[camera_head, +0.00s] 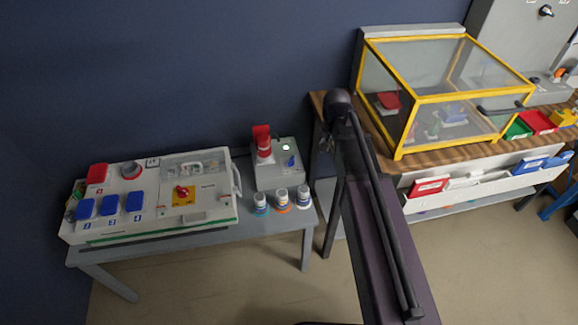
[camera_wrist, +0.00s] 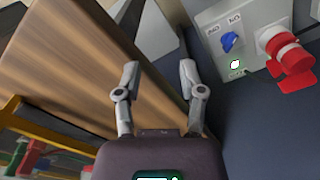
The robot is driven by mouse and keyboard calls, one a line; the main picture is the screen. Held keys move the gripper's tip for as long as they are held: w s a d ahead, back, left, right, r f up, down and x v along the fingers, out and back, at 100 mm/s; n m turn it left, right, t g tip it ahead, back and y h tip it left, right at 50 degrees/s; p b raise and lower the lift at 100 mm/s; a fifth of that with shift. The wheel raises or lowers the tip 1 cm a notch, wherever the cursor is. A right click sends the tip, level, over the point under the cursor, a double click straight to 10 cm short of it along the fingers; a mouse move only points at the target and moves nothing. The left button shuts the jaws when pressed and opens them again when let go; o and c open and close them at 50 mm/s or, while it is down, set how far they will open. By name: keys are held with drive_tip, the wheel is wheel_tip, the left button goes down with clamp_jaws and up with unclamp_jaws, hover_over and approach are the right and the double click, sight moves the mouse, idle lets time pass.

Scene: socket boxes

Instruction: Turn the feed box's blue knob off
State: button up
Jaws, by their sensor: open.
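The feed box (camera_head: 278,178) is a grey box at the right end of the low grey table. Its blue knob (camera_head: 291,161) is on the top face, beside a small green lamp (camera_head: 286,148) that looks lit. In the wrist view the blue knob (camera_wrist: 231,42) is at the upper right, below two small labels too small to read surely. The green lamp (camera_wrist: 236,64) glows there too. My gripper (camera_wrist: 158,70) is open and empty, its fingers apart from the knob and to its left in that view. In the head view my arm mostly hides the gripper.
A red and white plug (camera_head: 263,145) stands in the feed box beside the knob. Several small jars (camera_head: 282,201) stand before the box. A large white panel box (camera_head: 150,195) is to the left. A wooden bench (camera_head: 440,152) with a yellow-framed case (camera_head: 400,140) is close on the right.

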sight(290, 160)
drive_tip(key=w+a+f+m+b, duration=0.3)
drive_tip(key=w+a+f+b, duration=0.2)
drive_tip(key=w+a, duration=0.6)
drive_tip(key=a+f, duration=0.1)
drive_tip(key=a, duration=0.1)
drive_tip(key=shift+w+a, duration=0.35)
drive_tip(key=shift+w, duration=0.05)
drive_tip(key=shift+f, duration=0.2)
wheel_tip(290, 160, down, 14)
drive_tip(key=b, duration=1.4)
drive_tip(key=shift+r, duration=0.25)
